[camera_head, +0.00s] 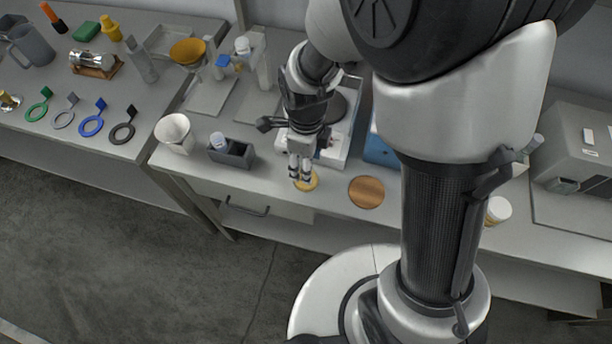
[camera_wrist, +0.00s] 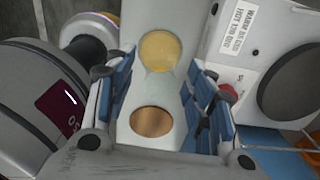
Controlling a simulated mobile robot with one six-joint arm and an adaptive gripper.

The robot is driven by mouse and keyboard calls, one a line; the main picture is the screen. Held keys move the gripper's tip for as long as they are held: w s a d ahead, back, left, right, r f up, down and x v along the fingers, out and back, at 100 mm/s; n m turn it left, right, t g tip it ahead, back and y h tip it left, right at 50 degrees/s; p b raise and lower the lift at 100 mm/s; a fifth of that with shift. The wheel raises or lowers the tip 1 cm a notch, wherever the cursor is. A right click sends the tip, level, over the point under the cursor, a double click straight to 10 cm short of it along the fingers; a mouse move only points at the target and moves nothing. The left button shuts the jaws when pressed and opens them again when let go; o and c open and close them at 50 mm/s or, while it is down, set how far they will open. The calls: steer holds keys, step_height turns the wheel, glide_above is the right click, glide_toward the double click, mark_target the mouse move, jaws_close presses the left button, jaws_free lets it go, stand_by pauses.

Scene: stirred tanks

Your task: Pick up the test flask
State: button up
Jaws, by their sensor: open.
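My gripper (camera_head: 300,177) points down over the front of the middle bench, its fingertips over a round yellow patch (camera_head: 310,184). In the wrist view my gripper (camera_wrist: 162,98) is open, with blue-padded fingers spread wide and nothing visibly gripped. The yellow patch (camera_wrist: 160,50) shows between and beyond the fingers, with a faint pale shape below it. I cannot tell whether this is the test flask in clear glass or only a flat disc. No flask can be clearly made out elsewhere.
A brown wooden disc (camera_head: 366,192) lies right of my gripper. A white device with a dark round plate (camera_wrist: 290,82) stands behind, beside a blue item (camera_head: 380,151). A white cup (camera_head: 174,132) and dark holder (camera_head: 232,154) stand left. The bench front edge is close.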

steer(key=shift+f, duration=0.15)
jaws_close()
stand_by(0.5)
